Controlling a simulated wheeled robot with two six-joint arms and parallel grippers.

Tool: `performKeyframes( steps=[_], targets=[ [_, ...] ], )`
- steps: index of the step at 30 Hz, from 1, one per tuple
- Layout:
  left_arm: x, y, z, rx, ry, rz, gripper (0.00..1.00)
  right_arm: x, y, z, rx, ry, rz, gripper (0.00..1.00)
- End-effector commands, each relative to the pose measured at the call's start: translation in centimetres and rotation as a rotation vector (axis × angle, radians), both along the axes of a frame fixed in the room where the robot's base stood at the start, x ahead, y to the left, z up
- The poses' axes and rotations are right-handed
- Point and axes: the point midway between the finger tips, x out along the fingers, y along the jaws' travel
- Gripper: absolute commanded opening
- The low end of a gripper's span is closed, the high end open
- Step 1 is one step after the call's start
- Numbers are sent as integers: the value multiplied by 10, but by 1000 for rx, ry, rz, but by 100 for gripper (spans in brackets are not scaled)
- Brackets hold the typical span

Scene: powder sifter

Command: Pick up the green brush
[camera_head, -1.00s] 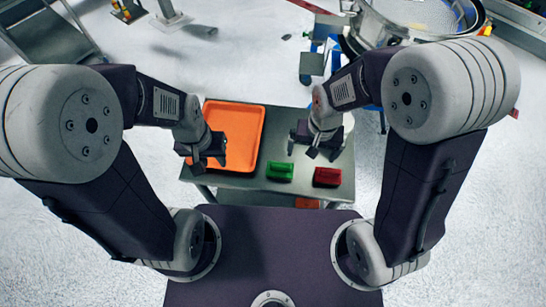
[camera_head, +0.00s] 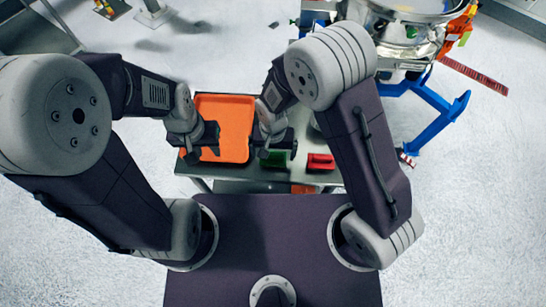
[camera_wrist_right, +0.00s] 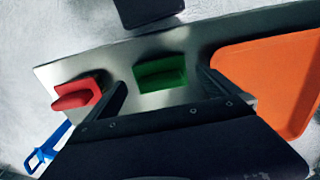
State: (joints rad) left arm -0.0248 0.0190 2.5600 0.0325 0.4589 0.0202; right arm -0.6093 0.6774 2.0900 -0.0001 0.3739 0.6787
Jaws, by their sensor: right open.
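The green brush (camera_head: 277,159) lies on the grey metal table, partly hidden by my right gripper (camera_head: 274,150) in the head view. In the right wrist view the green brush (camera_wrist_right: 162,73) shows as a block with a raised handle. My right gripper (camera_wrist_right: 162,80) is open and empty, with its fingers on either side of the brush in that view. It appears above the brush; contact cannot be made out. My left gripper (camera_head: 200,142) hangs over the left part of the orange tray; whether its jaws are open is unclear.
A red brush (camera_head: 320,161) lies right of the green one. The orange tray (camera_head: 235,105) fills the table's left part. The table (camera_head: 312,178) has a narrow bare front strip. The metal sifter (camera_head: 405,35) on its blue frame (camera_head: 432,118) stands behind, to the right.

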Motion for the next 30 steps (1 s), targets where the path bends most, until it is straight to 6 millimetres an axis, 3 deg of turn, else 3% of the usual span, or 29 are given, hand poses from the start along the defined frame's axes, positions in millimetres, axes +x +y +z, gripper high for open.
performKeyframes(
  steps=[6, 14, 21, 30],
  targets=[
    [0, 0, 5, 0, 0, 0, 36, 4, 0, -36, -2, 3, -1, 100],
    [0, 0, 5, 0, 0, 0, 36, 5, 0, -41, 0, 0, -1, 100],
    [0, 0, 5, 0, 0, 0, 36, 5, 0, -41, 0, 0, 0, 37],
    [0, 0, 4, 0, 0, 0, 36, 5, 0, -37, 1, -1, 0, 37]
  ],
)
